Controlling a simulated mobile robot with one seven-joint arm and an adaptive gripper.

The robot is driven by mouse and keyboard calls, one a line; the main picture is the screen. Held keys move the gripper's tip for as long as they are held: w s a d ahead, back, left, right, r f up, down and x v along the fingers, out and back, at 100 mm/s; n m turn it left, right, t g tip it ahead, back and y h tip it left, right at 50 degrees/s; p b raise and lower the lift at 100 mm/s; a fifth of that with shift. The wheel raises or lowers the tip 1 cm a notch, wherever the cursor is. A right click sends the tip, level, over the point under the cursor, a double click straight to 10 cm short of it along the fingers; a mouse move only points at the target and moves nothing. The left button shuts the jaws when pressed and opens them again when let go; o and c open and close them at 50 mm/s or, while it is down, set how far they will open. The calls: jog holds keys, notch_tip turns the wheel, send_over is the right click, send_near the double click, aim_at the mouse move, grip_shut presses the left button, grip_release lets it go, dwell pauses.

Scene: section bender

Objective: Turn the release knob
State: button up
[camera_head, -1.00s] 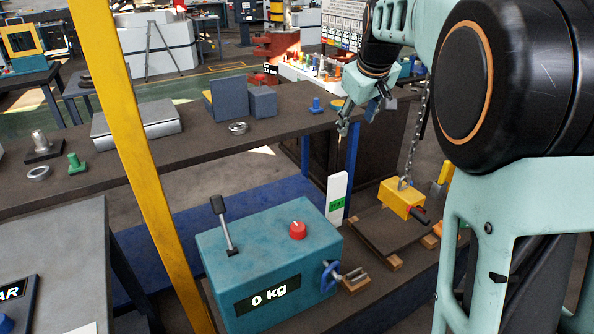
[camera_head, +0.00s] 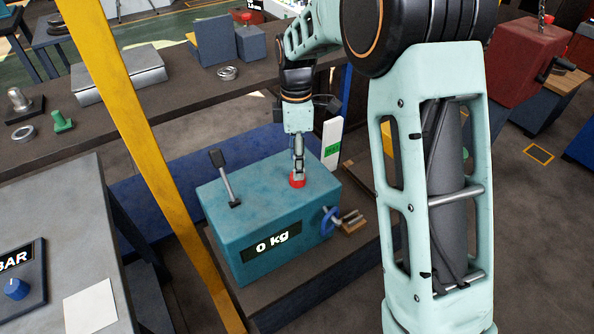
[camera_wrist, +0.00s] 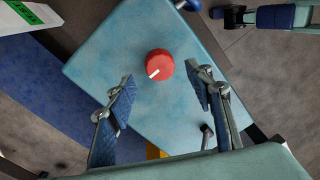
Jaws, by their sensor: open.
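The red release knob (camera_head: 297,181) sits on top of the teal box (camera_head: 240,192) with the "0 kg" display. In the wrist view the round knob (camera_wrist: 159,65) has a white mark at its lower left edge. My gripper (camera_head: 298,166) points down above the knob in the head view, partly in front of it. In the wrist view my gripper (camera_wrist: 163,84) is open, one finger on each side of and below the knob, both apart from it. The exact height gap is hard to tell.
A black lever (camera_head: 225,178) stands on the box's top left. A blue handwheel (camera_head: 331,220) is on its right side. A white post with a green label (camera_head: 331,145) stands behind it. A yellow upright bar (camera_head: 150,160) crosses the view on the left.

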jog(key=shift+s+f, duration=0.1)
jog(key=shift+f, duration=2)
jog(key=shift+c, duration=0.4)
jog(key=c, duration=1.1)
